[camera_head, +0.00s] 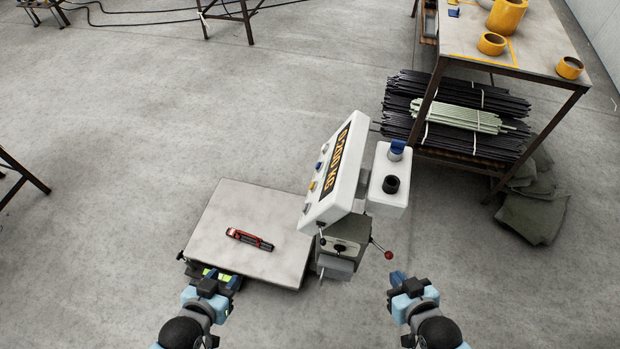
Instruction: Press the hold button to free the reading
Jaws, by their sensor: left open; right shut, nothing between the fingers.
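The scale's white indicator head (340,175) stands at the right edge of the platform, tilted, with an orange lit display (338,160) that seems to read 01200 KG. A column of several small buttons (313,185) runs along its left side; their labels are too small to read. A red and black tool (250,239) lies on the grey weighing platform (225,215). My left gripper (219,277) is open at the platform's front left edge, apart from the buttons. My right gripper (397,278) is shut and empty, to the right of and below the indicator head.
A white box with a black knob (388,183) and blue top part adjoins the head. A lever with a red ball (388,255) sticks out near my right gripper. A workbench (510,50) with yellow rings and rod bundles (460,117) stands back right.

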